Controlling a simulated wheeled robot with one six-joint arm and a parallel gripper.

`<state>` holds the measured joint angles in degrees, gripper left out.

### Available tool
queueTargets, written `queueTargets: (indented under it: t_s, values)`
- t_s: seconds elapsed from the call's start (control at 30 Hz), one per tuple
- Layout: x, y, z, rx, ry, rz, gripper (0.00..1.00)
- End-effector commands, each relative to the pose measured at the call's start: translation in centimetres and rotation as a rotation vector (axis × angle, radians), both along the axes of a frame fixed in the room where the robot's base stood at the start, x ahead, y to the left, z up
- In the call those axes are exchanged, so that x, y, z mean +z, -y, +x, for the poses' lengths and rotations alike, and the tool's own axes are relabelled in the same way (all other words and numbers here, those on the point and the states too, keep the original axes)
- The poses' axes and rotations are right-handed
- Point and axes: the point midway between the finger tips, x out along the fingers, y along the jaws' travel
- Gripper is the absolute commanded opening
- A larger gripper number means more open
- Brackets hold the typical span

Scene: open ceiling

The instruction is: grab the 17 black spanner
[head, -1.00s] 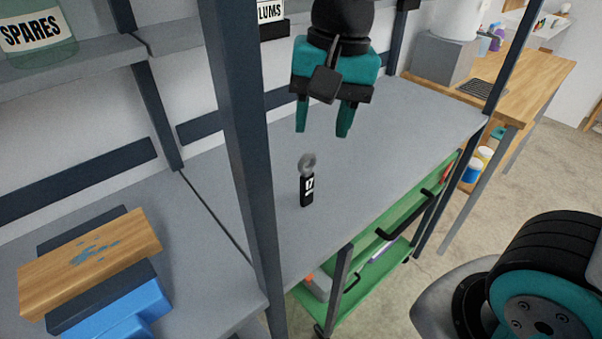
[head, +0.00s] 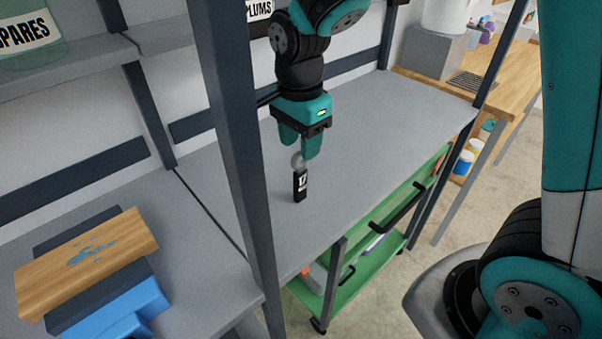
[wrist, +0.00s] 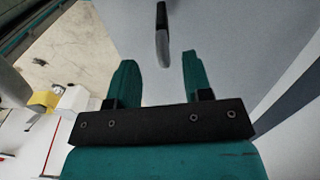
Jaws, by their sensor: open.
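The black spanner marked 17 (head: 299,186) lies on the grey shelf (head: 370,118), with its grey metal end toward the back of the shelf. My gripper (head: 301,153) is open and empty, pointing down just behind the spanner in the head view. One fingertip overlaps the spanner's metal end in that view; I cannot tell whether they touch.
A dark upright post (head: 236,150) stands left of the spanner. A wooden block (head: 60,268) and blue objects (head: 115,310) sit on the left surface. A green cart (head: 366,268) stands below the shelf edge. The shelf around the spanner is clear.

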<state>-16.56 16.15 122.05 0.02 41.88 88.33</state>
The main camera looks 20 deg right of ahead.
Motion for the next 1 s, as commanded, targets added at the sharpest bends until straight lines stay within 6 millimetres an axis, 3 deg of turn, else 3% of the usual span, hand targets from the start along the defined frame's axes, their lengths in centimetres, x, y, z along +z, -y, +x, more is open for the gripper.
queueTargets:
  t_s: [0.17, 0.43, 0.73, 0.77, 0.93, 1.0]
  values:
    - [-1.2, 0.1, 0.1, 0.001, -0.001, 0.0, 0.46]
    - [-5.1, 0.3, 0.4, 0.001, -0.003, -0.001, 0.46]
    - [-5.8, 0.3, 0.5, 0.002, 0.002, 0.001, 0.46]
    - [-5.8, 0.3, 0.5, 0.002, 0.002, 0.001, 0.43]
    - [-5.8, 0.3, 0.5, 0.002, 0.002, 0.001, 0.04]
    - [-5.8, 0.3, 0.5, 0.002, 0.002, 0.001, 0.0]
